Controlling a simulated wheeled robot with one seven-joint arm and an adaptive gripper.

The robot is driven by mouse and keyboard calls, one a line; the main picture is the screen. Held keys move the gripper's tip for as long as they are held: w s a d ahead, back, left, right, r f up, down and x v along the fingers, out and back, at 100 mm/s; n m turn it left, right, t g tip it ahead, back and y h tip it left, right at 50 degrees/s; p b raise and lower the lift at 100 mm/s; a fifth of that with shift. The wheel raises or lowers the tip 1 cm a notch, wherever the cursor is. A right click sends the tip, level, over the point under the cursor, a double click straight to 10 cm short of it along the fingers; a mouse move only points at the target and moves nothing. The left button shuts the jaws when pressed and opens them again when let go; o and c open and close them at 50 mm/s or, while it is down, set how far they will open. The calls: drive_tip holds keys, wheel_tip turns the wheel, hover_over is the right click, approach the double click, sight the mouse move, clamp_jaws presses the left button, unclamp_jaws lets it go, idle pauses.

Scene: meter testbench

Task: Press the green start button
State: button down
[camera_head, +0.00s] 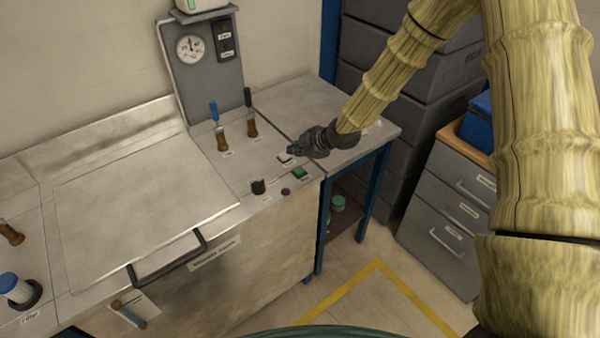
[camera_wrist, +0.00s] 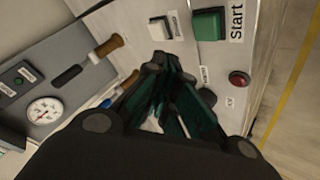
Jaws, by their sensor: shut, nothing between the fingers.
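The green start button (camera_head: 299,172) is a square green cap near the front right corner of the bench top. In the wrist view the green button (camera_wrist: 207,25) sits at the top, beside a label reading "Start". My gripper (camera_head: 292,151) is shut and empty, a little above the bench and behind the green button in the head view. In the wrist view my gripper fingers (camera_wrist: 172,65) point toward the bench panel, with the tips below and left of the green button. I see a gap between the tips and the button in that picture.
A white button (camera_wrist: 158,28) lies beside the green one. A red button (camera_head: 286,191) and a black knob (camera_head: 258,187) are near the front edge. Two brown-handled levers (camera_head: 222,138) and a gauge panel (camera_head: 200,70) stand behind. A lid with a black handle (camera_head: 165,262) is left.

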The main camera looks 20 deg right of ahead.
sight(297, 171)
drive_tip(key=shift+f+b, duration=1.2)
drive_tip(key=shift+f, duration=1.2)
drive_tip(key=shift+f+b, duration=0.35)
drive_tip(key=shift+f, duration=0.05)
drive_tip(key=shift+f, duration=0.4)
idle(0.4)
idle(0.3)
drive_tip(key=shift+r, duration=0.85)
drive_tip(key=shift+r+p, duration=1.6)
drive_tip(key=shift+r, duration=0.9)
